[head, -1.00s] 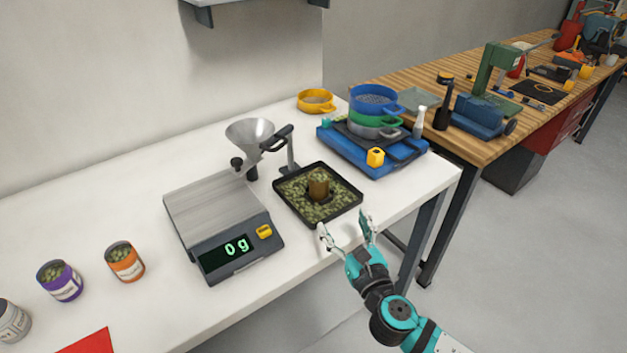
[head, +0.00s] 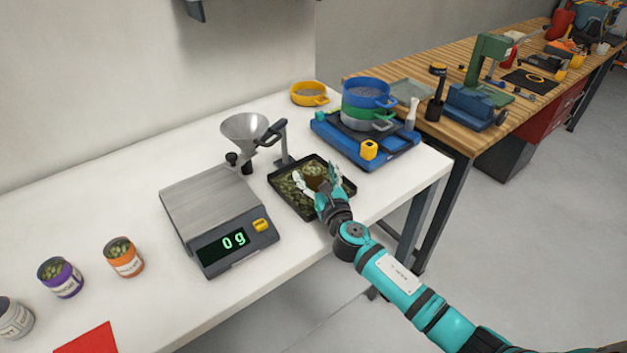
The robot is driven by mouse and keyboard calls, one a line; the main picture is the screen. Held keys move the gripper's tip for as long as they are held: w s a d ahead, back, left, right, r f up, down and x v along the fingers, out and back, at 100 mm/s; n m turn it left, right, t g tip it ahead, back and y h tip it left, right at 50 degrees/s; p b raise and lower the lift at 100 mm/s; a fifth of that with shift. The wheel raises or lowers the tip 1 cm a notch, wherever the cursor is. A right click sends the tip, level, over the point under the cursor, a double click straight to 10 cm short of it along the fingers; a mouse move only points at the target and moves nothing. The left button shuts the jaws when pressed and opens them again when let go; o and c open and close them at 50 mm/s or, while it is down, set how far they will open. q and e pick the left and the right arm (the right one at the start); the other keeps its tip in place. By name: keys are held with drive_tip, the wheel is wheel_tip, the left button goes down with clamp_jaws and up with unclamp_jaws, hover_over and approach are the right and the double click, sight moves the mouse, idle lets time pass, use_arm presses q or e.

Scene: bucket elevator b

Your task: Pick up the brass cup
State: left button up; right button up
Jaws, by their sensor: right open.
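The brass cup (head: 315,172) stands in the black tray (head: 283,202) of green pellets, below the funnel. Its lower part is hidden behind my right gripper. My right gripper (head: 318,183) is open over the tray, with one finger to the left of the cup and the other to its right. I cannot tell whether the fingers touch the cup. My left gripper is not in view.
A scale (head: 215,215) reading 0 g stands left of the tray. A metal funnel (head: 246,130) on a stand is behind it. A blue sieve shaker (head: 372,152) stands to the right. Small cans (head: 124,257) stand at the left front.

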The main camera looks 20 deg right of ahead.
drive_tip(key=shift+w, duration=0.5)
drive_tip(key=shift+s, duration=0.1)
drive_tip(key=shift+c, duration=0.2)
drive_tip(key=c, duration=1.4)
drive_tip(key=shift+r, duration=0.1)
